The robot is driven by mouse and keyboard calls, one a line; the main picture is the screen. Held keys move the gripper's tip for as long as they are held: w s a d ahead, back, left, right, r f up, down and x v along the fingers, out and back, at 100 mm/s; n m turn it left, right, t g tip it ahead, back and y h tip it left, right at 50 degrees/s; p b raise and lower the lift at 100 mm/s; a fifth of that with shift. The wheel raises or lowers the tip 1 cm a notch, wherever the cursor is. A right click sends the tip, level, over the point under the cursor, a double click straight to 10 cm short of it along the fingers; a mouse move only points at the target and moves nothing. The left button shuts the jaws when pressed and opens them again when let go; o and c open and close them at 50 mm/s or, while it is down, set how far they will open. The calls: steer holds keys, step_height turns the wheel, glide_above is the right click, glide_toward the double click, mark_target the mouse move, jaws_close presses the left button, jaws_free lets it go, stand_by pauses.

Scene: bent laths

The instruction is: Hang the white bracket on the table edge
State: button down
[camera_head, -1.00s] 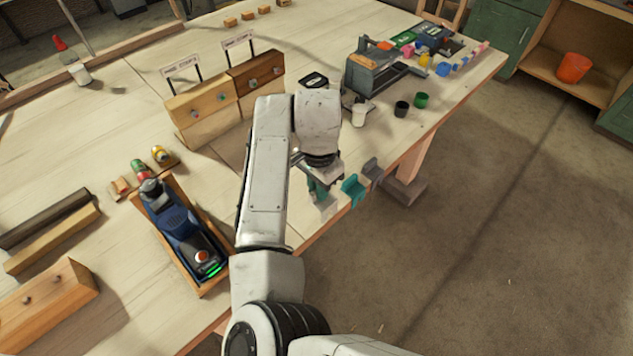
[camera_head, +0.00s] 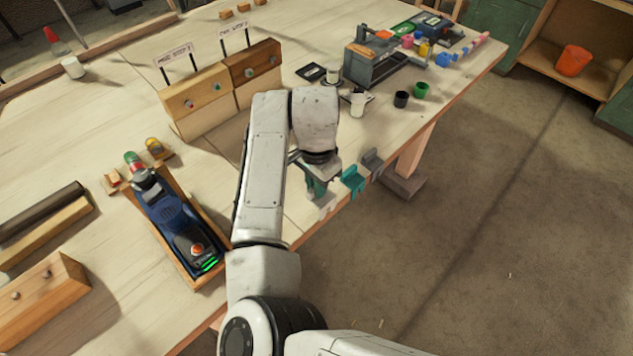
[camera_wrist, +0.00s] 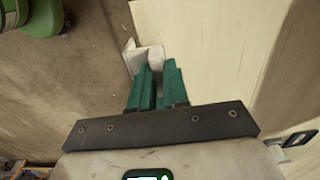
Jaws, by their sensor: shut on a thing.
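The white bracket (camera_head: 323,206) is at the table's front edge (camera_head: 294,243), at the near end of a row with a teal bracket (camera_head: 352,182) and a grey bracket (camera_head: 371,161). My gripper (camera_head: 316,188) points down over the table edge and is shut on the white bracket. In the wrist view, the green fingers (camera_wrist: 157,85) hold the white bracket (camera_wrist: 147,57), whose top and side show beyond the fingertips. It lies along the border between tabletop and floor. The fingers hide part of it, and I cannot tell whether it rests on the edge.
A blue tool in a wooden tray (camera_head: 184,236) is left of my arm. Wooden drawer blocks (camera_head: 197,98) stand behind it. White (camera_head: 357,105), black (camera_head: 401,99) and green (camera_head: 422,90) cups stand beyond the brackets. Open floor lies right of the edge.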

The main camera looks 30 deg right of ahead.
steer(key=shift+f+b, duration=1.15)
steer(key=shift+f, duration=1.6)
stand_by(0.5)
steer(key=c, duration=1)
jaws_free()
steer(key=shift+c, duration=0.2)
steer(key=shift+r+p, duration=3.2)
steer(key=shift+r, duration=0.35)
